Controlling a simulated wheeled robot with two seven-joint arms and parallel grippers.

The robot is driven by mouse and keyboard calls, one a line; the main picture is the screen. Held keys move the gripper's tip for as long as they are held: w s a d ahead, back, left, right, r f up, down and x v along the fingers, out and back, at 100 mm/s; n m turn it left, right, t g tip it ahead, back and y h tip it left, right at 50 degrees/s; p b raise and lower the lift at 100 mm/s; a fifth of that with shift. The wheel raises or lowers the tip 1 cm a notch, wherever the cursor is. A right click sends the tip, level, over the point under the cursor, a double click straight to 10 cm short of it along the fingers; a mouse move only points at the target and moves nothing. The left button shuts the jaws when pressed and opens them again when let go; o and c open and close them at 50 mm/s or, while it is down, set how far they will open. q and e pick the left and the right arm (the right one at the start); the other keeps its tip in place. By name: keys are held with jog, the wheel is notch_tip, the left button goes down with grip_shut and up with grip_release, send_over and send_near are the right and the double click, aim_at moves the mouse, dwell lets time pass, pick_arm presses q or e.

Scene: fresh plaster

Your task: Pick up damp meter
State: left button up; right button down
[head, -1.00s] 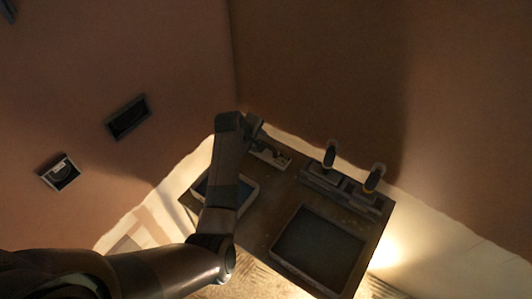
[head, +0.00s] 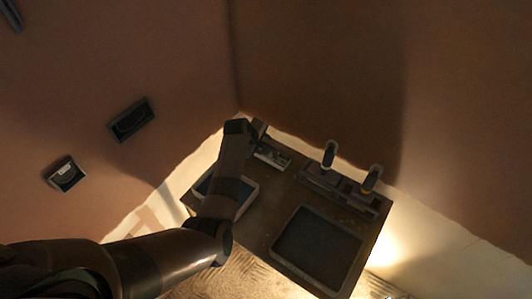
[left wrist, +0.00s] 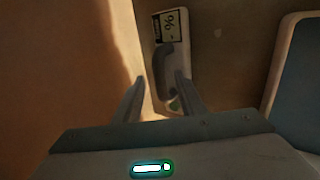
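The damp meter (left wrist: 172,62) shows in the left wrist view as a pale, rounded body with a grey raised part and a display with a % sign. It lies on the brown board, just beyond my left gripper's fingertips. My left gripper (left wrist: 161,80) is open, with its two fingers apart and nothing seen held between them. In the head view my left gripper (head: 258,131) is at the board's far left corner, partly hidden by my arm. A small pale item (head: 273,156) lies right beside it; I cannot tell there if it is the meter. My right gripper is not in view.
The dark board (head: 262,228) bears a large tray (head: 352,240) at the front right and a rack (head: 325,184) with two upright handles. A blue-lined tray (head: 250,190) lies partly under my left arm. Walls close in behind; two wall boxes (head: 131,119) (head: 65,175) are at the left.

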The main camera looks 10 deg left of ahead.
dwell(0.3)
pick_arm(q)
grip_shut()
jog(key=shift+r, duration=0.15)
notch_tip(320, 180, up, 10)
jog(key=b, duration=0.3)
dwell(0.4)
jog(key=c, duration=0.7)
grip_release()
grip_shut()
